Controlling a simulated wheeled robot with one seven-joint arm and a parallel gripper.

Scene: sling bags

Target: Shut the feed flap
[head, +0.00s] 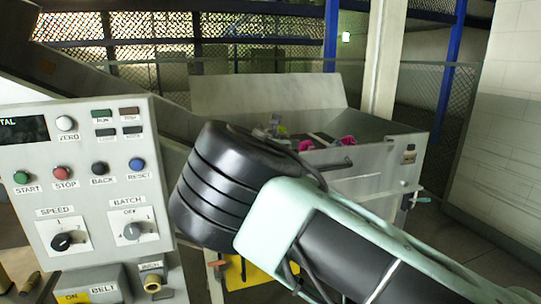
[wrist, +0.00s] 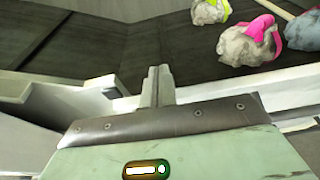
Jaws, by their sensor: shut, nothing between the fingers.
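The feed machine (head: 370,180) is a grey metal box with an open top. A flat pale grey panel (head: 265,95), which looks like the feed flap, stands raised along its back edge. In the head view my black wrist hides the box's left front, and the fingertips show only faintly. I cannot tell whether the fingers touch anything.
Bags with pink straps (head: 347,141) lie inside the box; a stone-coloured bag with a pink strap (wrist: 248,42) shows in the wrist view. A control panel (head: 90,180) stands at the left. A latch (head: 408,156) sits at the box's right corner. Floor is clear at the right.

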